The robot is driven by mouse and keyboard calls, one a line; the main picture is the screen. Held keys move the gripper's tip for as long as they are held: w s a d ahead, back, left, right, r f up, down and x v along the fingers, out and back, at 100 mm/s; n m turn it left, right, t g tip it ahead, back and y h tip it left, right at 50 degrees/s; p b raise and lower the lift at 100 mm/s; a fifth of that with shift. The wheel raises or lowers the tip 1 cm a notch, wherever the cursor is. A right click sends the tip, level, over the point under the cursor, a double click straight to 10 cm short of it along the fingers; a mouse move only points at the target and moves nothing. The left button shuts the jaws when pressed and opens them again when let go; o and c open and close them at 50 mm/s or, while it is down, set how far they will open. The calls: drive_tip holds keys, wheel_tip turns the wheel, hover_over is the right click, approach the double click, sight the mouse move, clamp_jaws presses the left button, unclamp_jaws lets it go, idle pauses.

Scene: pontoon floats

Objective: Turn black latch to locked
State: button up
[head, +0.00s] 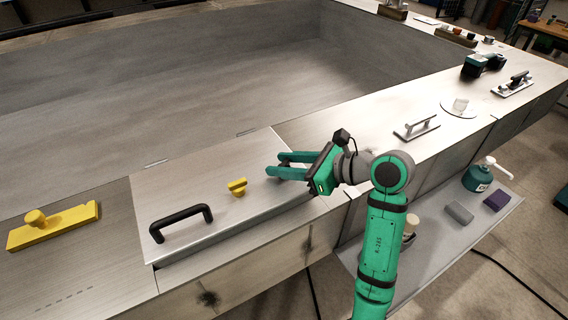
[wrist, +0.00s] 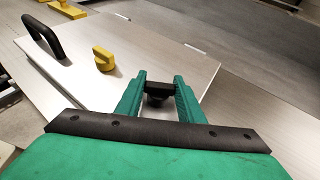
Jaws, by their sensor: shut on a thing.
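The black latch (wrist: 159,88) shows in the wrist view as a short dark bar on a round base, near the edge of the metal hatch panel. My gripper (wrist: 160,76) is shut on it, one green finger on each side. In the head view my gripper (head: 274,165) is low over the right part of the hatch panel (head: 215,165), and its fingers hide the latch. A yellow latch (head: 238,186) stands on the same panel, left of my gripper and apart from it. It also shows in the wrist view (wrist: 104,58).
A black pull handle (head: 180,222) stands on the panel's left part. A yellow block with a knob (head: 52,226) lies further left. A metal handle (head: 417,127) is to the right of my arm. A side shelf (head: 440,240) holds a pump bottle (head: 480,178) and blocks.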

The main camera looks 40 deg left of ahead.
drive_tip(key=n+g+h, duration=0.1)
drive_tip(key=n+g, duration=0.2)
drive_tip(key=n+g+h, duration=0.2)
drive_tip(key=n+g, duration=0.1)
drive_tip(key=g, duration=0.1)
drive_tip(key=shift+w+n, duration=0.1)
drive_tip(key=shift+n, duration=0.2)
drive_tip(key=n+g+h, duration=0.3)
drive_tip(key=n+h, duration=0.2)
drive_tip(key=shift+g, duration=0.3)
drive_tip(key=shift+h, duration=0.3)
drive_tip(key=o, duration=1.1)
drive_tip(key=shift+s, duration=0.2)
drive_tip(key=shift+c, duration=0.2)
drive_tip(key=shift+w, duration=0.15)
